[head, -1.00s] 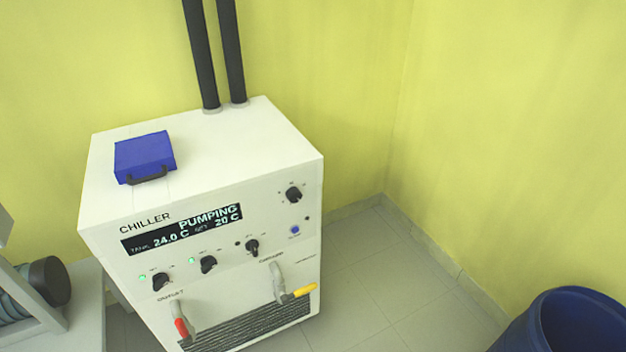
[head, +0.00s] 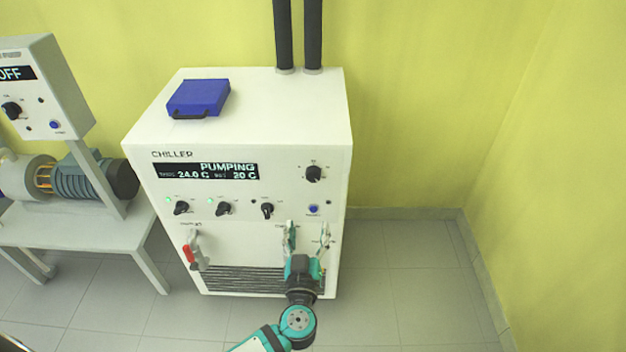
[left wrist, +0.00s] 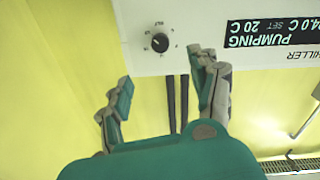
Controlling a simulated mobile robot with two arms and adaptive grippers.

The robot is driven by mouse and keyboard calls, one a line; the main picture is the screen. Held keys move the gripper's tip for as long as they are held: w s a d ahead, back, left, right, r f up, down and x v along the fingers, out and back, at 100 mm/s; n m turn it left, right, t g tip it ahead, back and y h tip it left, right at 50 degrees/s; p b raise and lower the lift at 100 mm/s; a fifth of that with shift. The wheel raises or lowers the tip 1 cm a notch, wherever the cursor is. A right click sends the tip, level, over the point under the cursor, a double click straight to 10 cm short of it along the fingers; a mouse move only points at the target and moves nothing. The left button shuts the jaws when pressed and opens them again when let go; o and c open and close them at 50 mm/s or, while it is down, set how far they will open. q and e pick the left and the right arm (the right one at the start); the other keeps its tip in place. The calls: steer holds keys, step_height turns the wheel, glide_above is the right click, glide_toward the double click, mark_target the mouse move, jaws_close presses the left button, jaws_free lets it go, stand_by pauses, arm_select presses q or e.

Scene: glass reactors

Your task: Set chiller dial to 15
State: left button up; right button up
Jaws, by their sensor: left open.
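The white chiller (head: 270,118) stands against the wall; its display (head: 208,172) reads PUMPING, 24.0 C, and SET 20 C. A black dial (head: 314,173) sits at the upper right of its front. This dial also shows in the left wrist view (left wrist: 160,42), where the picture is upside down and marks ring the dial. Several smaller black knobs (head: 223,209) line the front below the display. My left gripper (head: 306,242) is open and empty, in front of the chiller's lower right and below the dial. In the left wrist view its fingers (left wrist: 165,80) are spread, with the dial beyond them.
A blue button (head: 313,209) sits below the dial. A red-handled valve (head: 189,252) is at the lower left; the yellow handle is hidden behind my gripper. A blue case (head: 198,97) lies on top. A pump bench (head: 90,228) stands left. The floor right is clear.

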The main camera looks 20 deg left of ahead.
mark_target(313, 179)
arm_select(q)
steer(key=b+x, duration=0.2)
steer(key=x, duration=1.5)
steer(key=shift+w, duration=0.1)
arm_select(e)
steer(key=shift+w+d+f, duration=0.1)
steer(key=shift+f, duration=0.45)
steer(key=shift+w+d+f, duration=0.1)
steer(key=shift+f, duration=0.45)
arm_select(q)
steer(key=c, duration=1.1)
arm_select(e)
steer(key=shift+a, duration=0.15)
